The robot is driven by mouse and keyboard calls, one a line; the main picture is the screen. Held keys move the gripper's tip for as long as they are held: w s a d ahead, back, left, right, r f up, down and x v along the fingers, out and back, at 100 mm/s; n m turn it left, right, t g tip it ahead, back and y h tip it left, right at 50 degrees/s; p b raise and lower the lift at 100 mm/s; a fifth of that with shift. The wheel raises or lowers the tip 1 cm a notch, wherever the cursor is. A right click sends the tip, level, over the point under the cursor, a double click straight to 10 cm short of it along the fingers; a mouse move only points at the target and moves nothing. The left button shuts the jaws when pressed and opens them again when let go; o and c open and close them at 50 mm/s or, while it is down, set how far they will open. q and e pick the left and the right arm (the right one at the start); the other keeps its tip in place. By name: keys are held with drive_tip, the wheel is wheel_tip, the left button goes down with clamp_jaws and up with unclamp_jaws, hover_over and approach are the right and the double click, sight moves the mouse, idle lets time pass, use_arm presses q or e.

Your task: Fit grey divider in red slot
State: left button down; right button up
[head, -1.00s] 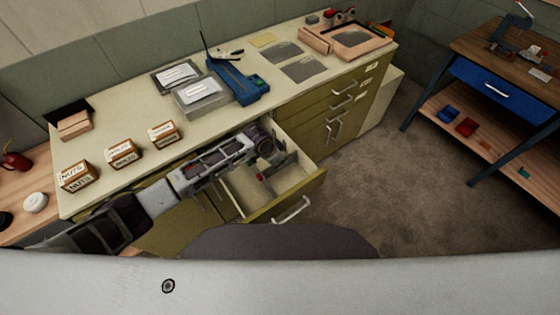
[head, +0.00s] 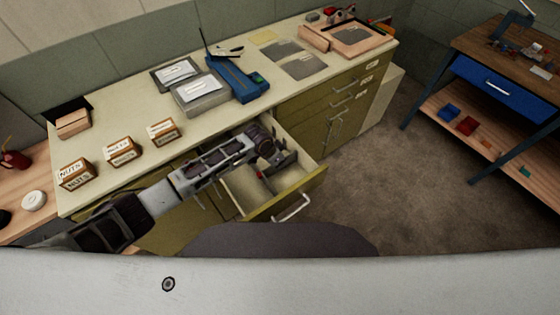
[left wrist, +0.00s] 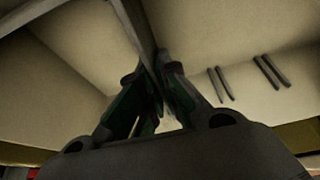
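The open drawer (head: 305,187) stands out from the olive cabinet below the worktop. My left gripper (head: 272,160) reaches down into it from the left. In the left wrist view the fingers (left wrist: 150,85) are closed together on a thin grey divider (left wrist: 138,30), which extends up and away between them. The divider also shows as a dark grey plate inside the drawer in the head view (head: 287,159). A small red mark (head: 260,174) shows in the drawer beside the divider; its slot is too small to make out. Pairs of dark ribs (left wrist: 220,85) line the drawer wall. My right gripper is out of view.
On the worktop (head: 125,105) stand several labelled boxes (head: 122,152), a grey case (head: 200,95) and a blue device (head: 238,82). A workbench with a blue drawer (head: 490,84) stands at the right, across open floor.

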use_arm(q)
drive_tip(key=shift+f, duration=0.1)
drive_tip(key=c, duration=1.6)
unclamp_jaws()
drive_tip(key=shift+o, duration=0.2)
drive_tip(key=shift+v, duration=6)
